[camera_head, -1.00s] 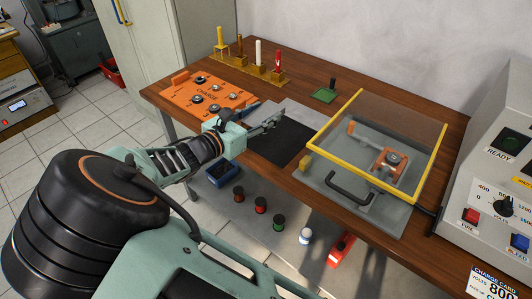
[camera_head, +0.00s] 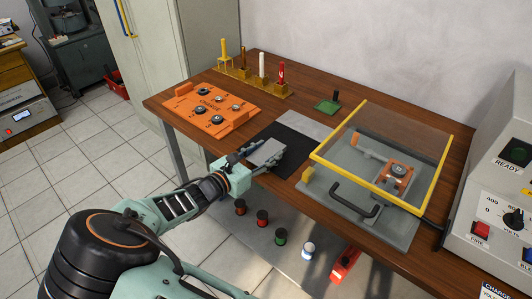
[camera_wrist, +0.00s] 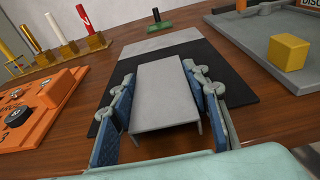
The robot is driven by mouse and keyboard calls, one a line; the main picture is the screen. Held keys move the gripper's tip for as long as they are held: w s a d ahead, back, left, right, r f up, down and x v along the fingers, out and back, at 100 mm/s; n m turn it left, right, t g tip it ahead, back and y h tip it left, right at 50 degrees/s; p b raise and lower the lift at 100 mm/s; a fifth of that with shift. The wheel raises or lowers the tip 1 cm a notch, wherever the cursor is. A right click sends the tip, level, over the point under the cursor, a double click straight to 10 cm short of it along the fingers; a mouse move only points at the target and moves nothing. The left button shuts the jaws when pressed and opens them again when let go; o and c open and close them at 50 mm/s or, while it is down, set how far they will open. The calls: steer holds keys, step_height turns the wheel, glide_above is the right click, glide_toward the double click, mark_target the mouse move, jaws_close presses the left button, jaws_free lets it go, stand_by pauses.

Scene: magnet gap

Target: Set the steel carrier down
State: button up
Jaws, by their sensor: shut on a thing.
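The steel carrier (camera_head: 269,153) is a flat grey plate with short bent legs at its near end, over the front part of the black mat (camera_head: 292,136). My gripper (camera_head: 261,154) is shut on it, one finger along each long side. In the wrist view the carrier (camera_wrist: 163,95) lies lengthwise between the blue-padded fingers of my gripper (camera_wrist: 160,76), its broad face up and roughly level. I cannot tell whether its legs touch the mat or table.
The orange charge board (camera_head: 210,105) is left of the mat. The yellow-framed clear guard (camera_head: 388,145) over a grey fixture is close on the right. A green block (camera_head: 327,106) and a rack of upright tools (camera_head: 251,81) stand behind. The table's front edge is near my gripper.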

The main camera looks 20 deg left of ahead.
steer(key=shift+f, duration=0.15)
steer(key=o, duration=1.2)
steer(key=shift+o, duration=0.2)
